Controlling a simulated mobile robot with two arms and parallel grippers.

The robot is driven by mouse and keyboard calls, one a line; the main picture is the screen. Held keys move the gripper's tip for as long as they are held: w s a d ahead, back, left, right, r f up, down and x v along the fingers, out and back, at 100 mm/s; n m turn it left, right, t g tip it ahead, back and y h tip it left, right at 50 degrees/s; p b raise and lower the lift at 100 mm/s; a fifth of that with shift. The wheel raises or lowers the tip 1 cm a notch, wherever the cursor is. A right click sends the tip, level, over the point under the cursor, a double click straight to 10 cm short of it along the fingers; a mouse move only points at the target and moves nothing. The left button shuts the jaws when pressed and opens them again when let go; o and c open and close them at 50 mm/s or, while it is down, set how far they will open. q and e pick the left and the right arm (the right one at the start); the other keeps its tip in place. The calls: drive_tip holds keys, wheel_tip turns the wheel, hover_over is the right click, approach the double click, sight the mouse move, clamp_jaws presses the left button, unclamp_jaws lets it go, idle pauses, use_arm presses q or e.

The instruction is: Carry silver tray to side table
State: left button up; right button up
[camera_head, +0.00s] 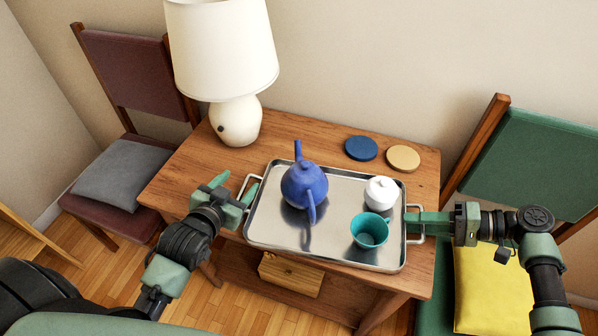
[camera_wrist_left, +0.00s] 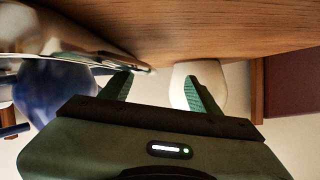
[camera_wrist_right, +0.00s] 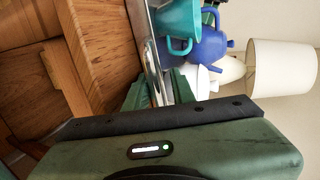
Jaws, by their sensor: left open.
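The silver tray (camera_head: 340,246) is over the wooden table top, its front edge reaching past the table's front edge. It bears a blue teapot (camera_head: 304,186), a white lidded pot (camera_head: 381,194) and a teal cup (camera_head: 369,231), all upright. My left gripper (camera_head: 236,187) is open at the tray's left handle (camera_head: 247,184); in the left wrist view the handle end (camera_wrist_left: 140,68) shows near one fingertip, and I cannot tell whether it lies between the fingers. My right gripper (camera_head: 422,222) is shut on the right handle; the right wrist view shows the fingers (camera_wrist_right: 157,88) close around it.
The wooden table (camera_head: 300,132) also holds a white lamp (camera_head: 236,120) at the back left and blue (camera_head: 361,148) and tan (camera_head: 403,158) discs at the back. A chair with grey cushion (camera_head: 122,173) stands left; a green chair (camera_head: 535,160) with yellow cushion (camera_head: 490,290) stands right.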

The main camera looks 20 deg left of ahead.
use_arm(q)
drive_tip(key=v, duration=0.3)
drive_tip(key=shift+w+d+r, duration=0.1)
drive_tip(key=shift+r, duration=0.05)
use_arm(e)
drive_tip(key=shift+s+f, duration=0.15)
drive_tip(key=shift+f, duration=0.05)
use_arm(q)
drive_tip(key=shift+r, duration=0.1)
use_arm(e)
drive_tip(key=shift+d, duration=0.15)
drive_tip(key=v, duration=1.2)
drive_tip(key=shift+r, duration=0.2)
use_arm(q)
drive_tip(key=shift+s, duration=0.2)
